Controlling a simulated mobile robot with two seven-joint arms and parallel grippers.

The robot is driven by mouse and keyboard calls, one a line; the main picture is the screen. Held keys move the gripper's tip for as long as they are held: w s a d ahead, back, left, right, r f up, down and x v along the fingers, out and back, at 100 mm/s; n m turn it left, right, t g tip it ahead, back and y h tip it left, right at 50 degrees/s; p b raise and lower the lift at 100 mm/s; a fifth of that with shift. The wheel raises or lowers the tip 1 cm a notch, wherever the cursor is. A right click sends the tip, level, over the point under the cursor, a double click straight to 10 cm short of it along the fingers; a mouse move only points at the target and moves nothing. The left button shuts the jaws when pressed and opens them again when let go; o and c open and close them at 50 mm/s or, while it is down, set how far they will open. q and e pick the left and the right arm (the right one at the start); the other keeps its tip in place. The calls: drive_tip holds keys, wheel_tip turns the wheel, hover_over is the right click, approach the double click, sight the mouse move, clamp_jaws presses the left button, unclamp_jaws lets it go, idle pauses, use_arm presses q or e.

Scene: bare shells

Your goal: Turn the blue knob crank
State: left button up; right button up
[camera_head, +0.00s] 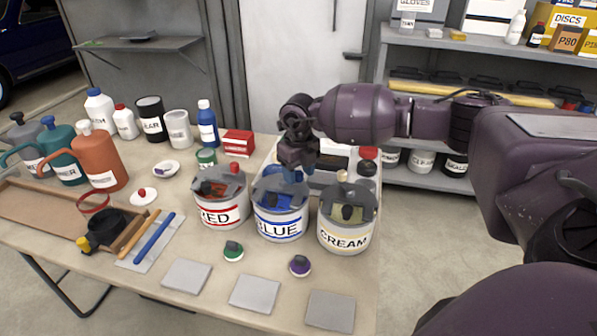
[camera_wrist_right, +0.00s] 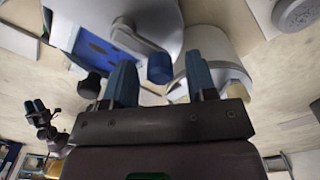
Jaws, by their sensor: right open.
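The blue knob (camera_wrist_right: 160,68) sits on the end of a grey crank arm (camera_wrist_right: 135,38) in the right wrist view. The crank is on the lid of the can labelled BLUE (camera_head: 281,224), which stands between the RED and CREAM cans in the head view. My right gripper (camera_wrist_right: 162,82) is open, its two blue-grey fingers spread apart. The knob appears between the fingers, just beyond their tips; I cannot see contact. In the head view my right gripper (camera_head: 297,168) hangs over the BLUE can and hides part of its lid. A small dark gripper-like shape (camera_wrist_right: 42,115) shows at the left in the wrist view, its jaws unclear.
The RED can (camera_head: 222,212) and CREAM can (camera_head: 345,236) stand close on either side. Green (camera_head: 233,251) and purple (camera_head: 300,266) knobbed pieces and several grey tiles (camera_head: 254,293) lie in front. Bottles and jugs (camera_head: 100,160) crowd the left. Shelves (camera_head: 440,50) stand behind.

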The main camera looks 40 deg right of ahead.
drive_tip(key=c, duration=0.9)
drive_tip(key=shift+c, duration=0.2)
